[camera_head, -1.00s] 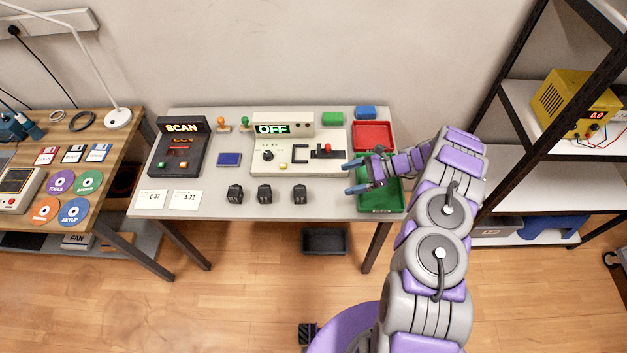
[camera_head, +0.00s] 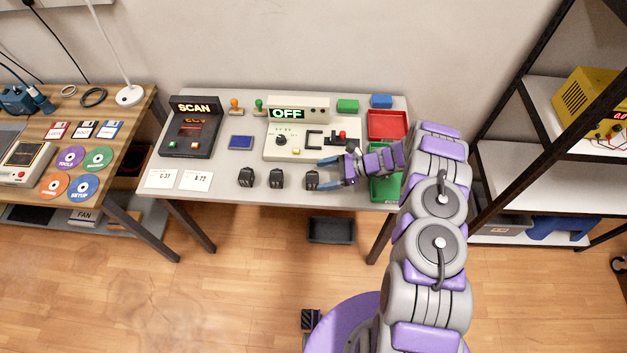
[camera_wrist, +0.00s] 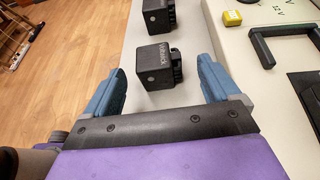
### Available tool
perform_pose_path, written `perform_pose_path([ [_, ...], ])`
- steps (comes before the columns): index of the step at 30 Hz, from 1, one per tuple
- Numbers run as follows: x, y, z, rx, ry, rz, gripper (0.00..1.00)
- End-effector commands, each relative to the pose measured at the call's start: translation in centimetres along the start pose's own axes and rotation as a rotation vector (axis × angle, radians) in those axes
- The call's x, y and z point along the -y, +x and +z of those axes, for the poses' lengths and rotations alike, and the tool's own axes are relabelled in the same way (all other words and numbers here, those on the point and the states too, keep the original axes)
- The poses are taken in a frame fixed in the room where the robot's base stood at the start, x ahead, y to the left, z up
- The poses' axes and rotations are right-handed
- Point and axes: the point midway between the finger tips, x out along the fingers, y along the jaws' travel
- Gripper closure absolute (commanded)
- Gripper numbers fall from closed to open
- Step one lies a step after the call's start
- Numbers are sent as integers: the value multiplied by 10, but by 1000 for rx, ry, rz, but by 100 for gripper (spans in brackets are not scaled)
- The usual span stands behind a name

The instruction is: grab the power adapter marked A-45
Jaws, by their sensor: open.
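Three black power adapters stand in a row near the front of the grey table: a left one (camera_head: 246,177), a middle one (camera_head: 277,179) and a right one (camera_head: 312,180). No A-45 mark is readable on any of them. My gripper (camera_head: 329,175) is open, with blue fingers pointing left at the right adapter. In the wrist view my gripper (camera_wrist: 160,88) has the nearest adapter (camera_wrist: 153,66) between and just ahead of its fingertips, with pale lettering on its top. A second adapter (camera_wrist: 157,15) shows beyond it. The gripper holds nothing.
A scanner box (camera_head: 190,128) and a white panel reading OFF (camera_head: 300,115) stand behind the adapters. A red tray (camera_head: 388,124) and green tray (camera_head: 384,188) are at the right, the green one partly behind my arm.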

Motion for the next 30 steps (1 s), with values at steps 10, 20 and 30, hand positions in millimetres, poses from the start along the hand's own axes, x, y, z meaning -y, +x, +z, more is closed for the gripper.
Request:
perform_pose_path([
  [10, -1, 38, -4, 8, -1, 1, 11],
  [20, -1, 46, -3, 4, 0, 0, 13],
  [30, -1, 45, -3, 5, 0, 0, 45],
])
